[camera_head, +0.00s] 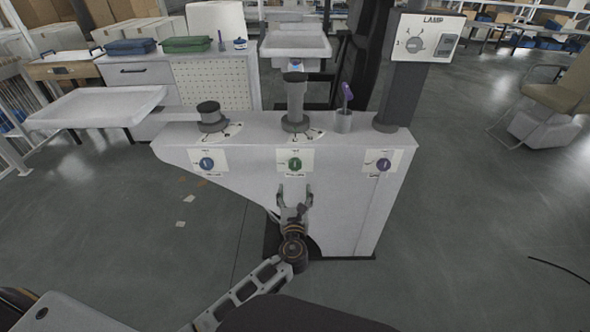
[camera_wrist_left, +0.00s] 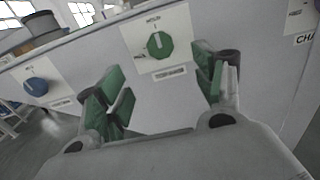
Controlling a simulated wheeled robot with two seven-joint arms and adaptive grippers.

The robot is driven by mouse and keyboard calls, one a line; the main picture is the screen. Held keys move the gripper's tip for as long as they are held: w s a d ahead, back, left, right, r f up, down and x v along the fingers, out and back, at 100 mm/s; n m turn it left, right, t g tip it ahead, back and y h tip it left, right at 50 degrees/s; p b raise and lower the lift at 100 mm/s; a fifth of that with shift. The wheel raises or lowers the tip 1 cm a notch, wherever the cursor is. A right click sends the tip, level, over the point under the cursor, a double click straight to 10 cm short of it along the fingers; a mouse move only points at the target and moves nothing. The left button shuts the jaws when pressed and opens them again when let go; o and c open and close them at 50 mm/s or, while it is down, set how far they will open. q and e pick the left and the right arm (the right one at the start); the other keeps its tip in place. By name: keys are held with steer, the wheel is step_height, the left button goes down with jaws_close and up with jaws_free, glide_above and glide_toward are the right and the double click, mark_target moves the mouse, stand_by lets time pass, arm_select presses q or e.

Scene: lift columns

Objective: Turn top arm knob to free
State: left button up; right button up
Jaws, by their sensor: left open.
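A green knob (camera_head: 295,164) sits on a white label plate in the middle of the white cabinet's front. It also shows in the left wrist view (camera_wrist_left: 160,46), with its pale pointer close to upright, toward the upper mark. My left gripper (camera_head: 295,191) is open and empty just below the green knob. In the left wrist view its two green-padded fingers (camera_wrist_left: 158,76) stand apart, below and to either side of the knob, not touching it. A blue knob (camera_head: 207,163) is on the left and a purple knob (camera_head: 384,164) on the right. The small lettering is too blurred to read surely.
A lamp panel (camera_head: 428,38) with a dial stands at upper right. The floor on both sides is mostly clear.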

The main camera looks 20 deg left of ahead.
arm_select(q)
steer(key=shift+w, duration=0.1)
stand_by(0.3)
glide_toward(295, 166)
steer(key=shift+w, duration=0.95)
steer(key=x, duration=0.2)
steer(key=b+x, duration=0.1)
steer(key=x, duration=0.3)
steer(key=shift+s+a+f+b, duration=0.1)
steer(key=shift+s+a+b, duration=0.05)
steer(key=shift+a+b, duration=0.15)
steer(key=shift+x, duration=1)
arm_select(e)
step_height(295, 166, up, 6)
steer(key=w+a, duration=0.1)
steer(key=a, duration=0.1)
steer(key=shift+f, duration=0.15)
steer(key=shift+w, duration=0.2)
